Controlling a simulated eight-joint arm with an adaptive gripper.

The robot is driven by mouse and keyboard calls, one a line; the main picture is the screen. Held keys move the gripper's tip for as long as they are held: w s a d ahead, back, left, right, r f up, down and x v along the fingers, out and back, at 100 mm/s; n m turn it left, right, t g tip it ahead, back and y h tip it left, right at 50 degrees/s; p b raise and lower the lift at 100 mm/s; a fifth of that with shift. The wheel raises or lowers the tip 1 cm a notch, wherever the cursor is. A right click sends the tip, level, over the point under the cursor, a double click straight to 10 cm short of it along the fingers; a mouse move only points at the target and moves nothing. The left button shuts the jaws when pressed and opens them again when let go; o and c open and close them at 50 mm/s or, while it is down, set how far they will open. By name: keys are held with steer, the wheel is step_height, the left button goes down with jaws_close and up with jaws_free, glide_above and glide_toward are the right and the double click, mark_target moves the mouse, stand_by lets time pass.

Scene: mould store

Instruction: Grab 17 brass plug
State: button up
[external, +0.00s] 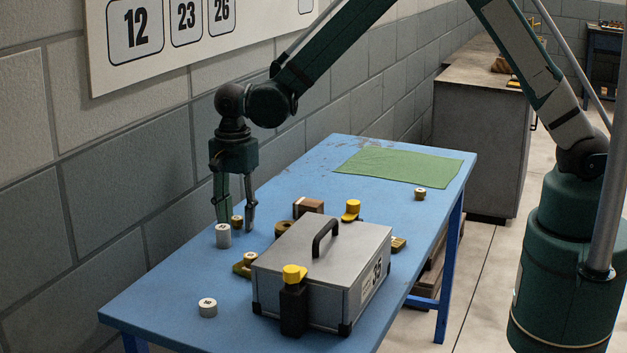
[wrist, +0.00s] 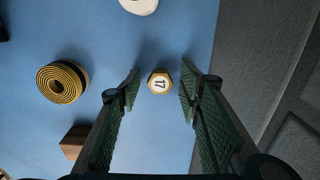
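The brass plug marked 17 (wrist: 159,83) stands on the blue table, its white numbered top facing up, between the fingertips in the wrist view. It also shows in the external view (external: 237,222), low between the fingers. My gripper (external: 235,214) points straight down over it with its fingers apart. In the wrist view my gripper (wrist: 159,82) is open, with a gap on each side of the plug.
A taller grey-white cylinder (external: 223,236) stands close beside my gripper. A grey metal box (external: 320,262) with a handle fills the table's front. A short cylinder (external: 208,307) is near the front edge. A coiled roll (wrist: 62,82) lies left. A green cloth (external: 400,165) covers the far end.

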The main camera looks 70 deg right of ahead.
mark_target(237, 217)
steer(key=c, duration=1)
steer(key=shift+r, duration=0.15)
steer(key=shift+r+p, duration=0.8)
steer(key=shift+r, duration=4.05)
